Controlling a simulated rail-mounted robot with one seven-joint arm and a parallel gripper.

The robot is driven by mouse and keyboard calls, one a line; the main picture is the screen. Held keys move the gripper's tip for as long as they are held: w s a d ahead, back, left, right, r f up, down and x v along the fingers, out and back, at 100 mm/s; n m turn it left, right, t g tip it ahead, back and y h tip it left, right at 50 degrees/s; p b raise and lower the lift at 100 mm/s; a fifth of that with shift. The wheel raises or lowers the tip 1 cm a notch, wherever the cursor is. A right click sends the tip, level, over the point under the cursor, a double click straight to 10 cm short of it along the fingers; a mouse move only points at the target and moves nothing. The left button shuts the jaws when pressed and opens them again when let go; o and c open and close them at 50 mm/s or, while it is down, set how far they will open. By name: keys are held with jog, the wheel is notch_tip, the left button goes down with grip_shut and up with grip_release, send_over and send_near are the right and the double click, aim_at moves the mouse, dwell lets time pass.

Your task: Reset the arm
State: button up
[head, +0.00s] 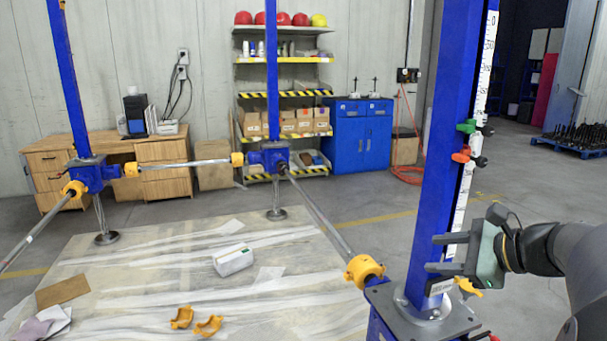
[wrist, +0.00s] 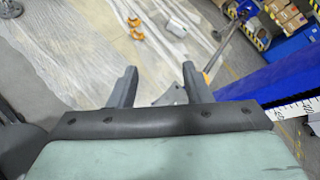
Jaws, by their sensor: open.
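My gripper (head: 432,253) is at the right in the head view, its two grey fingers spread and pointing left, with nothing between them. It overlaps the lower part of the near blue screw jack column (head: 447,140); I cannot tell whether it touches it. In the wrist view the fingers (wrist: 159,68) are apart, over the jack's grey base plate and the sheeted floor. A white scale (head: 483,90) runs up the column, with a green clamp (head: 466,127) and a red clamp (head: 461,156) on it.
Shafts with yellow couplings (head: 364,271) link the jacks. Two loose yellow covers (head: 208,326) and a white box (head: 233,260) lie on the sheeted floor. A desk (head: 160,158), shelf (head: 285,92) and blue cabinet (head: 358,145) stand at the back. Floor right of the column is mostly clear.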

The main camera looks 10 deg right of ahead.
jog(key=s+a+f+n+g, duration=0.2)
jog(key=a+f+n+g, duration=0.15)
jog(key=a, duration=0.25)
jog(key=s+a+f+n+g, duration=0.2)
jog(key=a+f+n, duration=0.15)
jog(key=a, duration=0.25)
jog(key=s+a+f+n+g+h, duration=0.4)
jog(key=s+a+f+n+h, duration=0.2)
jog(key=s+f+n, duration=0.6)
jog(key=a+n, duration=0.1)
jog(key=n, duration=0.3)
jog(key=shift+s+a+h, duration=0.3)
jog(key=shift+s+h, duration=0.05)
jog(key=shift+h, duration=0.05)
